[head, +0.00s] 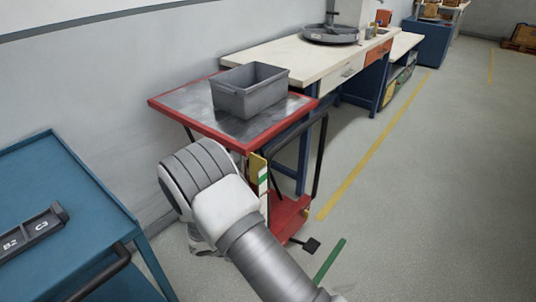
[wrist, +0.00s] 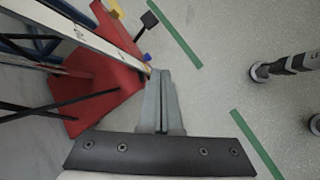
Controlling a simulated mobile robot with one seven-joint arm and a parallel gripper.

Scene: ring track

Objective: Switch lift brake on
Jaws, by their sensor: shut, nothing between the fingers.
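The lift table has a steel top with a red rim (head: 228,142) and a red base (head: 286,218); the base also shows in the wrist view (wrist: 92,88). A black pedal on a thin bar (head: 311,245) sticks out low from the base; it also shows in the wrist view (wrist: 149,20). A small yellow part (wrist: 115,8) and a small blue part (wrist: 147,57) are by the base. I cannot tell which part is the brake. My gripper (wrist: 160,73) is shut and empty, its tips near the blue part; contact is unclear. My arm hides it in the head view.
A grey bin (head: 248,92) stands on the lift table. A blue cart (head: 75,190) is at left, with a dark labelled tray (head: 35,232). A white-topped workbench (head: 310,58) stands behind. Green floor tape (head: 330,260) lies near the pedal. The floor to the right is clear.

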